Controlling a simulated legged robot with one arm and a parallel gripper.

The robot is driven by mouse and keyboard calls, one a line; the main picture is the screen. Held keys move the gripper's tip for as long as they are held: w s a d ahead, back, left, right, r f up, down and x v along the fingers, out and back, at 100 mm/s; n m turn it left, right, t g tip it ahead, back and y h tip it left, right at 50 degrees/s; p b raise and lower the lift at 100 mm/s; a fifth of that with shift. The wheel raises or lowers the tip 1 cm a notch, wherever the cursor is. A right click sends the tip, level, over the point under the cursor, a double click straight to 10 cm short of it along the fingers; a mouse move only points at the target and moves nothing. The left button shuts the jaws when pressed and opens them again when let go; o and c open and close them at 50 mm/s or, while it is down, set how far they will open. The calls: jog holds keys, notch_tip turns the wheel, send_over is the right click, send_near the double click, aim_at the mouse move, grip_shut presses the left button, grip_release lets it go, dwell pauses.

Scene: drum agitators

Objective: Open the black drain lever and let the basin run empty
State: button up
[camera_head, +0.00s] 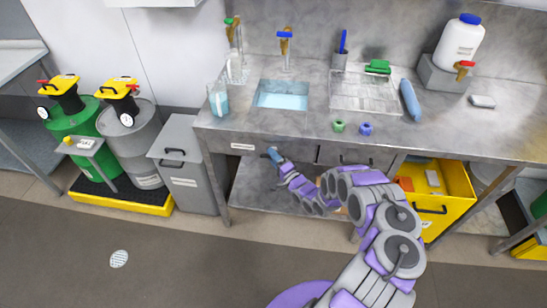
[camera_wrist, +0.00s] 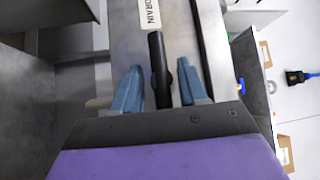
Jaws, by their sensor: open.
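The black drain lever (camera_wrist: 157,55) shows in the wrist view below a white label reading DRAIN (camera_wrist: 150,14). My gripper (camera_wrist: 157,80) is open, with one blue finger on each side of the lever. The gap to the left finger looks small; I cannot tell whether either finger touches. In the head view my gripper (camera_head: 274,155) is at the counter's front face, under the basin (camera_head: 284,83). The basin holds pale blue water (camera_head: 282,101). The lever cannot be made out in the head view.
The steel counter (camera_head: 300,135) holds a beaker (camera_head: 219,99), a wire rack (camera_head: 362,92), a blue roll (camera_head: 410,100) and a white jug (camera_head: 460,40). A yellow bin (camera_head: 455,185) stands below right. A grey bin (camera_head: 183,165) and drums (camera_head: 130,133) stand left. The floor in front is mostly clear.

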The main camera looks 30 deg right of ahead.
jog(key=shift+a, duration=0.1)
jog(key=shift+c, duration=1.3)
jog(key=shift+d, duration=0.2)
grip_shut()
